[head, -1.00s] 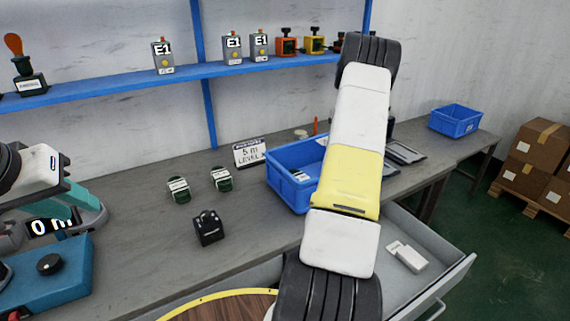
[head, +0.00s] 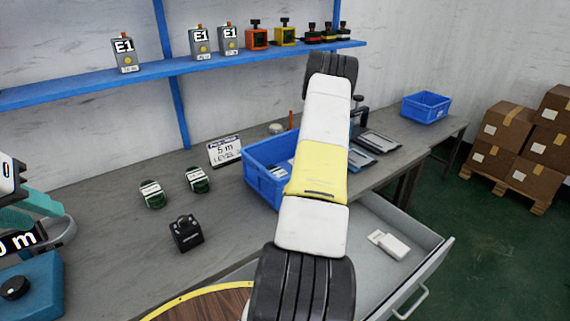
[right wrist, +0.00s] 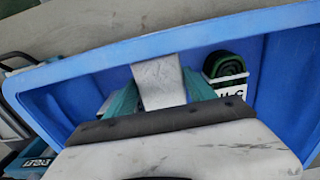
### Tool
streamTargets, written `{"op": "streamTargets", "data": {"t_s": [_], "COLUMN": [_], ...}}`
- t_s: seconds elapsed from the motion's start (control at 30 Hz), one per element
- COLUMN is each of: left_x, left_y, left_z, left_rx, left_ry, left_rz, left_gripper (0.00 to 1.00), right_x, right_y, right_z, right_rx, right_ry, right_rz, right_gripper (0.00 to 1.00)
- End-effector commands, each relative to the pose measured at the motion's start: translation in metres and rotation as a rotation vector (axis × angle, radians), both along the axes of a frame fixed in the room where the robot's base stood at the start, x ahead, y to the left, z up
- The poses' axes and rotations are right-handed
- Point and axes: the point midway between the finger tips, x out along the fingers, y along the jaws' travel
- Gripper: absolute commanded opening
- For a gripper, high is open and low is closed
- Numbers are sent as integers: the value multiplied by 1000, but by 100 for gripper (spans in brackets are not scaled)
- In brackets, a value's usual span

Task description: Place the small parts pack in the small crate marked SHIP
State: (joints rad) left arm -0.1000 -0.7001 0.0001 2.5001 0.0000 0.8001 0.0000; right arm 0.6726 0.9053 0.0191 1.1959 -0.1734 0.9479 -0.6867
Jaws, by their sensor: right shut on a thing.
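A blue crate (head: 265,188) stands on the bench, partly hidden behind my right arm; I can read no SHIP mark on it. In the right wrist view, my right gripper (right wrist: 160,90) is inside a blue crate (right wrist: 85,75), its teal fingers shut on a silvery-grey pack (right wrist: 158,82). Beside the pack in that crate lies a dark green coil (right wrist: 224,66) with a white label. My right gripper is hidden in the head view. My left gripper (head: 28,212) is cut by the left edge, over the bench; its opening is unclear.
A second blue crate (head: 425,107) stands at the bench's far end. Two green coils (head: 198,180) and a black block (head: 186,233) lie left of the near crate, by a level sign (head: 225,150). An open drawer (head: 405,270) holds a white box (head: 389,246).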

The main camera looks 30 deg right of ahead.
Motion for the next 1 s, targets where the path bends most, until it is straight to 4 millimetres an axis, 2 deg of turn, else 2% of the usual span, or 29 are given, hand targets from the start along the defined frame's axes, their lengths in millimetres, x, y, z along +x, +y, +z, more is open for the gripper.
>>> {"op": "streamTargets", "data": {"t_s": [0.2, 0.3, 0.63, 0.67, 0.77, 1.0], "left_x": [0, 0, 0, 0, 0, 0], "left_y": [0, 0, 0, 0, 0, 0], "left_z": [0, 0, 0, 0, 0, 0], "left_rx": [0, 0, 0, 0, 0, 0], "left_ry": [0, 0, 0, 0, 0, 0], "left_rz": [0, 0, 0, 0, 0, 0], "left_gripper": [33, 33, 33, 33, 33, 33], "right_x": [-1, -1, 0, 0, 0, 0], "right_y": [0, 0, 0, 0, 0, 0], "right_z": [-32, -42, -45, -45, -45, -44], "right_rx": [2, 1, 0, 0, 0, 0], "right_ry": [2, 2, 1, 1, 1, 1], "right_rz": [0, 0, 0, 0, 0, 0], "right_gripper": [22, 22, 22, 65, 84, 85]}}
